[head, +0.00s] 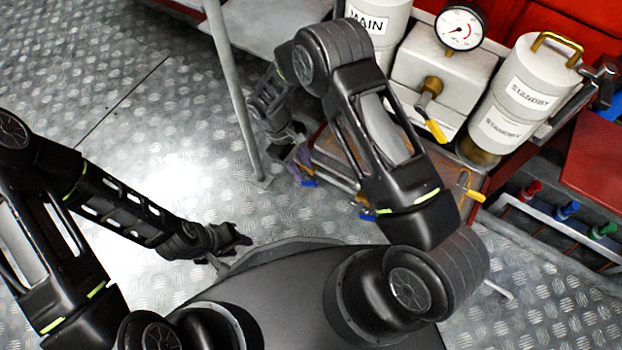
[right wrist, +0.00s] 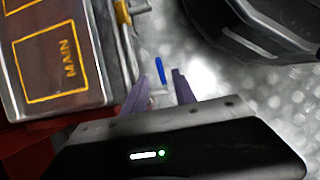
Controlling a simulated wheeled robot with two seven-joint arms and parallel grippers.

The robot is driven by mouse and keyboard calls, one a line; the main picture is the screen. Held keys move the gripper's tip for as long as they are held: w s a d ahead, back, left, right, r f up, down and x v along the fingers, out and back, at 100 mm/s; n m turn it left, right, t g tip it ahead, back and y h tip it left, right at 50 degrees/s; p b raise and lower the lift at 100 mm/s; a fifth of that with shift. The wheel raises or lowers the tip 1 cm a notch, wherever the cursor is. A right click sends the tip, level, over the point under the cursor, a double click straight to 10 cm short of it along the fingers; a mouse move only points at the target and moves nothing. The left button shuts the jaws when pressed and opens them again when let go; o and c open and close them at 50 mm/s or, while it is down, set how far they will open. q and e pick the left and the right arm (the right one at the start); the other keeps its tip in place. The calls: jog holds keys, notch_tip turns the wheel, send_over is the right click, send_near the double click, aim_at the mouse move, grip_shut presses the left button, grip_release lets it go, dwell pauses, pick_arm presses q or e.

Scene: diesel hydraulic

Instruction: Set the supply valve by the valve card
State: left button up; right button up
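A white valve block (head: 440,75) carries a round gauge (head: 461,26) and a brass fitting with a yellow-tipped lever (head: 433,127). Below it is a low brown-topped stand, mostly behind my right arm. A blue-tipped handle (head: 310,183) shows at its left edge and in the right wrist view (right wrist: 160,70). My right gripper (head: 301,160) is open at that edge. In the right wrist view its two purple fingers (right wrist: 160,88) are apart, with the blue tip in the gap beyond them. My left gripper (head: 240,240) is low over the floor; its fingers are unclear. I cannot make out a valve card.
A white MAIN canister (head: 375,30) and STANDBY canisters (head: 525,85) flank the block. In the right wrist view a panel (right wrist: 58,62) has yellow outlines marked MAIN. A grey post (head: 235,90) rises near my right gripper. Open metal floor (head: 130,110) lies left.

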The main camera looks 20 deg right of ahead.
aim_at(310, 182)
jog(key=shift+b+x, duration=1.05)
jog(key=shift+x, duration=2.9)
grip_shut()
